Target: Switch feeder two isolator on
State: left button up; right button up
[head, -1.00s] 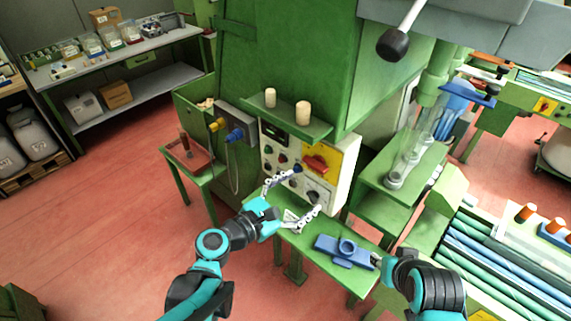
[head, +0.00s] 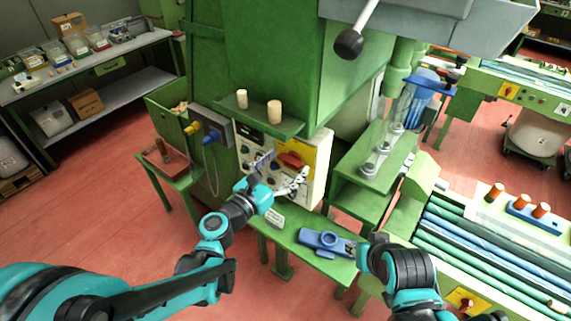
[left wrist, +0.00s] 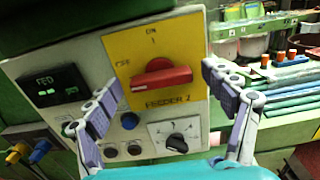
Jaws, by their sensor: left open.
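The feeder two isolator is a red handle (left wrist: 160,78) on a yellow plate (left wrist: 125,50) marked ON 1 above, OFF at the left and FEEDER 2 below. The handle lies roughly level, towards the OFF mark. In the head view the red handle (head: 291,160) sits at the upper right of the white control panel (head: 316,180). My left gripper (head: 283,172) is open in front of the panel. In the left wrist view its fingers (left wrist: 162,80) stand left and right of the handle, apart from it. My right gripper (head: 354,249) is low by a blue fixture; its fingers are unclear.
A dark FED display (left wrist: 52,86), buttons and a black rotary knob (left wrist: 176,142) surround the isolator. A green shelf with two pale corks (head: 274,111) juts out above the panel. The blue fixture (head: 327,242) stands on the green bench (head: 290,232) below.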

pick_arm(q)
jog(key=c, duration=1.2)
jog(key=shift+o, duration=0.2)
jog(key=m+b, duration=0.1)
jog(key=m, duration=0.3)
jog(key=shift+s+m, duration=0.1)
jog(key=shift+m, duration=0.2)
jog(key=m+b, duration=0.1)
jog(key=m, duration=0.3)
jog(key=shift+m, duration=0.3)
jog(key=m+b, duration=0.1)
jog(key=m, duration=0.3)
jog(key=shift+d+f, duration=0.1)
jog(key=shift+m, duration=2.4)
jog(key=shift+b, duration=0.3)
